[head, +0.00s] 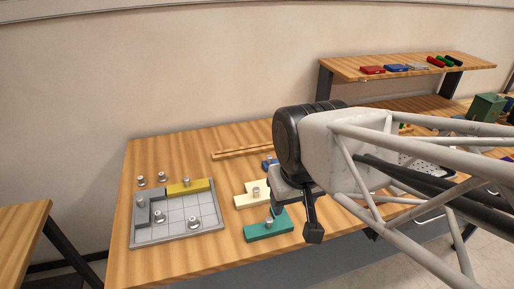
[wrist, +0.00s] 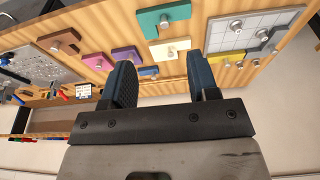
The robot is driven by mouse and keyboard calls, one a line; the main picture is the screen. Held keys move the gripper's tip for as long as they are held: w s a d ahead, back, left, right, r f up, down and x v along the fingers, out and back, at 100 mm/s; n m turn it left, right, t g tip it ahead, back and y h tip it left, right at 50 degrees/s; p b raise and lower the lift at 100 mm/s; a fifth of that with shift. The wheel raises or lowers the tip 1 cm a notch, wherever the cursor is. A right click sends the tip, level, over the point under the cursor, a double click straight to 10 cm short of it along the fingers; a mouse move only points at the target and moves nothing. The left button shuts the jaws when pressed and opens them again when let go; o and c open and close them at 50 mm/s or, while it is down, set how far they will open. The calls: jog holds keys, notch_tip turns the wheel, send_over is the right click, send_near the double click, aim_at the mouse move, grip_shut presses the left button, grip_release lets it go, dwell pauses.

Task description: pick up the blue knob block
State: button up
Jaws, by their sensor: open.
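The blue knob block (head: 267,163) lies on the wooden table, mostly hidden behind my arm in the head view. In the wrist view the blue knob block (wrist: 148,71) shows small in the gap between the fingers, beyond them and nearer the left finger. My gripper (head: 296,212) is open and empty, held above the table near the teal block. In the wrist view my gripper (wrist: 160,66) shows two dark fingers spread apart, not touching any block.
A teal block (head: 268,228) and a cream block (head: 246,200) lie near the blue one. Purple (wrist: 127,55), pink (wrist: 97,62) and brown (wrist: 58,40) blocks lie on its other side. A grey grid tray (head: 180,220) holds a yellow block (head: 186,187). A shelf (head: 345,68) stands behind.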

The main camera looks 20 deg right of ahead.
jog(key=m+g+y, duration=0.1)
jog(key=m+y, duration=0.3)
jog(key=m, duration=1.6)
send_over(270, 156)
jog(key=s+d, duration=0.2)
notch_tip(270, 156, down, 15)
jog(key=shift+w+d+f+m+y, duration=0.15)
jog(key=shift+w+d+f+m, duration=0.05)
jog(key=shift+w, duration=0.15)
jog(key=shift+w+d+f+m+y, duration=0.15)
jog(key=shift+w+m, duration=0.05)
jog(key=shift+w, duration=0.1)
jog(key=shift+f, duration=0.1)
jog(key=shift+x, duration=1.2)
